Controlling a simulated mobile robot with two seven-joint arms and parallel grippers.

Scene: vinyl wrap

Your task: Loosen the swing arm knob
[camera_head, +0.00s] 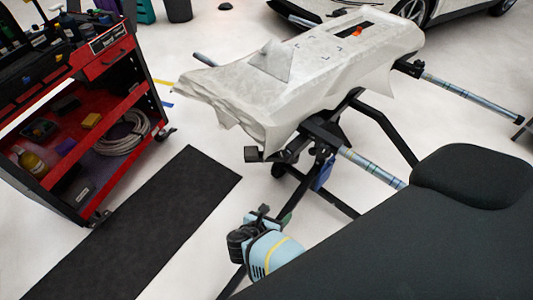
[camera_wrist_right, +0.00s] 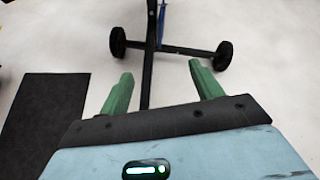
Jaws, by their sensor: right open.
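A black stand (camera_head: 374,124) with metal tube arms holds a body panel (camera_head: 250,95) draped in white wrap. A small dark block (camera_head: 252,154) sits under the panel's front edge; I cannot tell whether it is the swing arm knob. My right gripper (camera_head: 284,218) is low in front of the stand, with its green fingers partly hidden by its own wrist. In the right wrist view the gripper (camera_wrist_right: 161,72) is open with nothing between its fingers. The stand's wheeled legs (camera_wrist_right: 188,51) lie beyond it. My left gripper is out of view.
A red tool cart (camera_head: 110,62) with bottles and a coiled hose stands at the left. A black mat (camera_head: 140,225) lies on the floor beside it. A white car (camera_head: 450,10) is at the back. Pale floor between mat and stand is clear.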

